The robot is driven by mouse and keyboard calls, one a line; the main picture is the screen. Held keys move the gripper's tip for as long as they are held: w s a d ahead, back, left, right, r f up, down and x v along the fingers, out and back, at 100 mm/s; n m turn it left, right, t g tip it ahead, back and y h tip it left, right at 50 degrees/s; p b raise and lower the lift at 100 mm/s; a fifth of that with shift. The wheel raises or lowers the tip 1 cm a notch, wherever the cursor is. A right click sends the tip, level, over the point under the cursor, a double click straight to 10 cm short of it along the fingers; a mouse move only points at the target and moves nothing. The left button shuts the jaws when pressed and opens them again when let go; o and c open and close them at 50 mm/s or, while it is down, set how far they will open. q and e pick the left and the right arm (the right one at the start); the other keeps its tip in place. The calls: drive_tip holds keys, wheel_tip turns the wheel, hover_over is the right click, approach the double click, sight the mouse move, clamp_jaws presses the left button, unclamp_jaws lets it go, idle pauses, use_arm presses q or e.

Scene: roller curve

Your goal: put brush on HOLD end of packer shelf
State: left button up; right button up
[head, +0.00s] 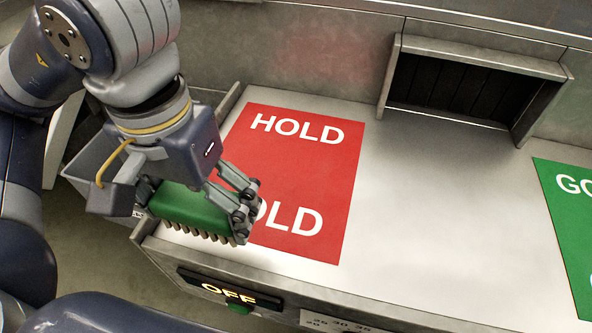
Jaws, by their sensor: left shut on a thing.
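A green brush (190,210) with brown bristles pointing down shows in the head view. My left gripper (244,212) is shut on it, with the fingers across its right end. The brush is at the front left corner of the metal packer shelf (440,220), partly over the red HOLD panel (312,185). The brush and fingers cover part of the lower HOLD lettering. I cannot tell whether the bristles touch the shelf. My right gripper is not in view.
A green panel (570,215) lies at the shelf's right. A dark framed opening (450,90) is in the back wall. An OFF display (230,292) is on the shelf's front face. The shelf's middle is clear.

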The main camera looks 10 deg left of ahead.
use_arm(q)
drive_tip(key=w+p, duration=0.1)
drive_tip(key=p, duration=0.1)
drive_tip(key=w+p, duration=0.1)
drive_tip(key=p, duration=0.2)
drive_tip(key=shift+d+r, duration=0.2)
drive_tip(key=shift+r, duration=0.2)
drive_tip(key=p, duration=0.4)
drive_tip(key=shift+w+d+f, duration=0.1)
drive_tip(key=shift+w+d, duration=0.2)
drive_tip(key=p, duration=0.2)
hover_over(276, 181)
drive_tip(key=shift+s+f, duration=0.25)
drive_tip(key=shift+f, duration=0.6)
drive_tip(key=shift+w+d+f, duration=0.1)
drive_tip(key=shift+w, duration=0.1)
drive_tip(key=shift+f, duration=0.15)
wheel_tip(276, 181, down, 3)
drive_tip(key=shift+f+b, duration=0.1)
drive_tip(key=shift+b, duration=0.25)
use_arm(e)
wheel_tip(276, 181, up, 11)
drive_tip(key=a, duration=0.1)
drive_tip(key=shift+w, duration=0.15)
